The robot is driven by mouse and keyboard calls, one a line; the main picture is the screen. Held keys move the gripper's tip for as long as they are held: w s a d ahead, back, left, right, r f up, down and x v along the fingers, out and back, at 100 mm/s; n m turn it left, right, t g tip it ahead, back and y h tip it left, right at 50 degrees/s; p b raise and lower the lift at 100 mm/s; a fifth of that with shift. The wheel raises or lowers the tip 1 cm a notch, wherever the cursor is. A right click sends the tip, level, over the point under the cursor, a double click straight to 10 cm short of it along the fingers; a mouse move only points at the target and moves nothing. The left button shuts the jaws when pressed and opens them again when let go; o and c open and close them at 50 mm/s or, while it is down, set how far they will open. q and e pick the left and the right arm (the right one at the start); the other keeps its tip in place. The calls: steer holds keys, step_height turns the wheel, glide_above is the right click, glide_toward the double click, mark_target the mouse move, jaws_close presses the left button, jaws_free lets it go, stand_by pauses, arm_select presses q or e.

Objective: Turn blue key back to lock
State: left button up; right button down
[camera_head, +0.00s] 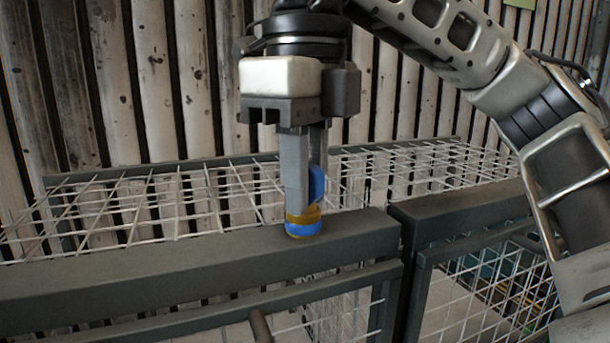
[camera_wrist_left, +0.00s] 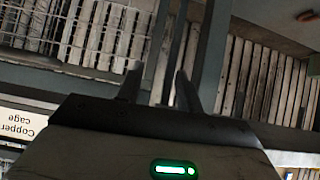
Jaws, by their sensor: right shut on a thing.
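The blue key (camera_head: 317,184) stands upright at the front top bar of the wire cage in the head view. Below it is a round blue and yellow lock base (camera_head: 303,229) on that bar. My right gripper (camera_head: 304,203) points straight down and is shut on the blue key; its fingers hide much of it, so I cannot tell its turn angle. My left gripper (camera_wrist_left: 158,76) shows only in the left wrist view, with its two fingers apart and nothing between them.
The dark cage frame (camera_head: 150,272) runs across the front, with white wire mesh (camera_head: 130,208) behind and below. A second framed section (camera_head: 470,207) stands at the right past a narrow gap. A wooden slat wall is behind. A "Copper cage" sign (camera_wrist_left: 22,124) shows in the left wrist view.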

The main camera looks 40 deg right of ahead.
steer(key=n, duration=0.3)
steer(key=shift+n, duration=1.1)
steer(key=n, duration=0.2)
steer(key=shift+n, duration=0.3)
steer(key=n, duration=0.3)
steer(key=c, duration=1.3)
jaws_free()
steer(key=shift+o, duration=0.2)
